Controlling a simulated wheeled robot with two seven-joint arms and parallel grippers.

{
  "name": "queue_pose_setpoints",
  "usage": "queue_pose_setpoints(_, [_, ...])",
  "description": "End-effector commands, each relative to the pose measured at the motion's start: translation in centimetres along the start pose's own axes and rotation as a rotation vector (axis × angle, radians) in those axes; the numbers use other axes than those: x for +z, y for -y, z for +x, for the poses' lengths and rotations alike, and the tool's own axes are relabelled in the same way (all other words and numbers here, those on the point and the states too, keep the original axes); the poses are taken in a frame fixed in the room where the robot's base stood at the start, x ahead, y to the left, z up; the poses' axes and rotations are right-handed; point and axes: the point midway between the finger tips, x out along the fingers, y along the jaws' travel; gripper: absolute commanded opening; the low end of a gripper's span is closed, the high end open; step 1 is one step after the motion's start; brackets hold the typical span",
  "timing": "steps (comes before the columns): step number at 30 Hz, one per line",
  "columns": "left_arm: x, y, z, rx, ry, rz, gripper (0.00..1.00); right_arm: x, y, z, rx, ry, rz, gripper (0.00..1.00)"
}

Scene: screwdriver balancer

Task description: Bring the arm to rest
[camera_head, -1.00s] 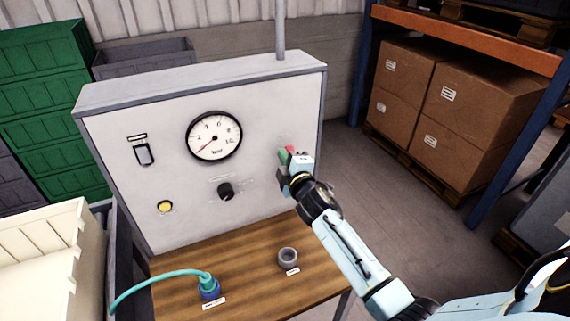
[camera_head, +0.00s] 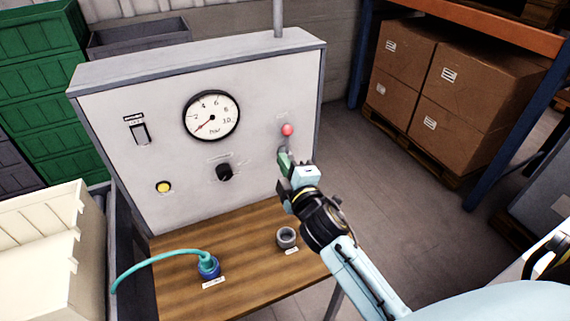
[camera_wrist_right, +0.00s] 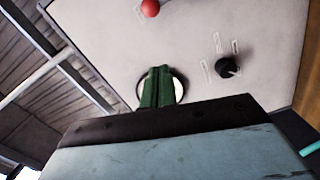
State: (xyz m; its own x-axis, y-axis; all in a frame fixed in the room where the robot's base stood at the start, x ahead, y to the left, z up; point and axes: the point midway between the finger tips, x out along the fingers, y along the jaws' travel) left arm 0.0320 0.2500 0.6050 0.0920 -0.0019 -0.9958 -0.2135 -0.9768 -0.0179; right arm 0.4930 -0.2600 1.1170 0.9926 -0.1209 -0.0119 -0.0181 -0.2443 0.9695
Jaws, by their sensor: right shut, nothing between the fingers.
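My right gripper (camera_head: 284,160) is in front of the right part of the grey panel (camera_head: 262,100), below the red lamp (camera_head: 287,130). Its green fingers are together and hold nothing. In the right wrist view the shut fingers (camera_wrist_right: 157,86) cover part of a round white dial. The red lamp (camera_wrist_right: 150,8) and the black knob (camera_wrist_right: 227,67) also show there. I cannot tell whether the fingertips touch the panel. My left gripper is not in view.
The panel carries a gauge (camera_head: 211,115), a switch (camera_head: 140,133), a yellow button (camera_head: 163,187) and the black knob (camera_head: 224,172). On the wooden table (camera_head: 245,265) are a blue connector (camera_head: 208,267) with a teal hose and a grey socket (camera_head: 286,237). A cream crate (camera_head: 45,240) stands left.

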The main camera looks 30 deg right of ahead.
Motion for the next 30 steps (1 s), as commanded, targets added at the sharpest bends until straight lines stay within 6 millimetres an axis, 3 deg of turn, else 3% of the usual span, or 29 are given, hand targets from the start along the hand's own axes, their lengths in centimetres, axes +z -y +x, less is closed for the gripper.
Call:
queue_pose_setpoints(17, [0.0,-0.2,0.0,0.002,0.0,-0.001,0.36,0.6,0.7,-0.8,-0.038,0.033,0.054,0.0])
queue_pose_setpoints(20, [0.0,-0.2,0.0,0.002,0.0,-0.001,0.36,1.9,2.1,-2.7,-0.127,0.114,0.177,0.0])
queue_pose_setpoints(23, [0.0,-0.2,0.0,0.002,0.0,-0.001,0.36,3.3,4.5,-6.1,-0.268,0.239,0.359,0.0])
queue_pose_setpoints(30, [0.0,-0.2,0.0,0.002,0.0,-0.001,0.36,4.0,9.4,-15.7,-0.606,0.536,0.712,0.0])
